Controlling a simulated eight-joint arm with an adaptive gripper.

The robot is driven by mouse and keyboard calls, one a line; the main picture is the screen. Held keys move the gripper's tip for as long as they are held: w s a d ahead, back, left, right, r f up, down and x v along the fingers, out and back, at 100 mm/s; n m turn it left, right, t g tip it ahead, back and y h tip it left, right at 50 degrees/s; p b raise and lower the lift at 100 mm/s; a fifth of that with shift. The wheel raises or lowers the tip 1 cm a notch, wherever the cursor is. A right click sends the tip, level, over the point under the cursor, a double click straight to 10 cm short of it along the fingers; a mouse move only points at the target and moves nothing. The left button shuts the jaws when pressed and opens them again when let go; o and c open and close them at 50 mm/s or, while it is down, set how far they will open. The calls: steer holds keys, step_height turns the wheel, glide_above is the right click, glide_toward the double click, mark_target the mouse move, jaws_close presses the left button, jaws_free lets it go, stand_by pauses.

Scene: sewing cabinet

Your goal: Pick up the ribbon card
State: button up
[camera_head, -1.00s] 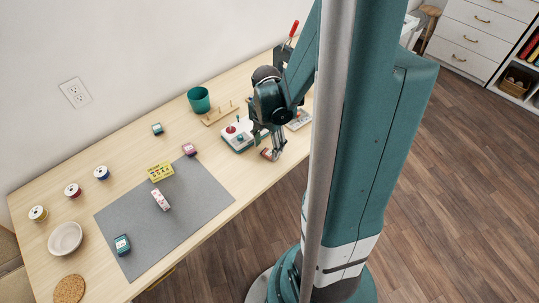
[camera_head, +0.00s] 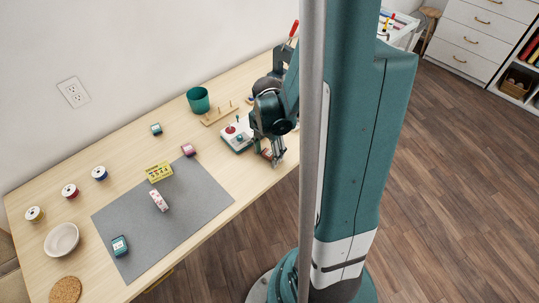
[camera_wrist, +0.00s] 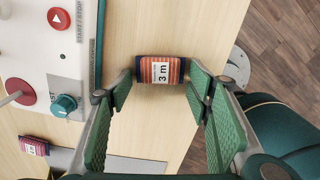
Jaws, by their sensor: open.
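A small orange-and-navy striped card marked "3 m" (camera_wrist: 160,70), which looks like a ribbon card, lies on the wooden table (camera_wrist: 145,135). In the wrist view it sits between the tips of my gripper (camera_wrist: 161,84). The green-padded fingers are spread, one at each side of the card; I cannot tell whether they touch it. In the head view my gripper (camera_head: 275,160) is low over the table's front edge, with the card (camera_head: 266,154) partly hidden beside it.
A white control box (camera_head: 237,134) with red and teal knobs stands close to my gripper. A green cup (camera_head: 198,99) stands behind.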

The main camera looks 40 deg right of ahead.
mark_target(267, 155)
steer(key=shift+c, duration=0.2)
steer(key=c, duration=0.5)
steer(key=shift+r, duration=0.15)
steer(key=shift+r+p, duration=1.5)
steer(key=shift+r, duration=3.35)
